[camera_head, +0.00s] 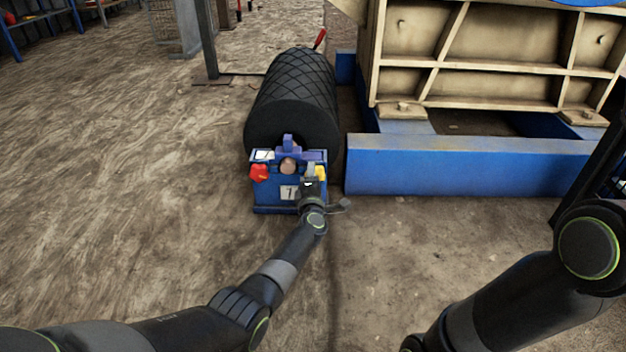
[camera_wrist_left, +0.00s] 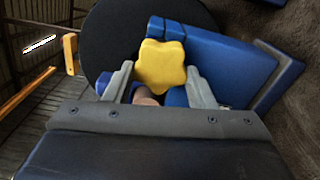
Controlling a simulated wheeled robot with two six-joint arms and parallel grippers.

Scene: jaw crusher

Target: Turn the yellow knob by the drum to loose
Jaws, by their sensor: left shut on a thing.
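The yellow knob (camera_head: 321,173) is on the right side of the blue bearing block (camera_head: 270,199) at the near end of the black, diamond-patterned drum (camera_head: 297,85). In the left wrist view the knob (camera_wrist_left: 160,64) is star-shaped and sits between the two grey fingers. My left gripper (camera_head: 313,184) is shut on the knob, and it also shows in the left wrist view (camera_wrist_left: 159,78). The gripper hides part of the block's right side in the head view. My right arm comes in at the lower right, but its gripper is not in view.
A blue beam (camera_head: 450,165) of the crusher frame stands close on the right. The floor (camera_head: 130,160) to the left is clear.

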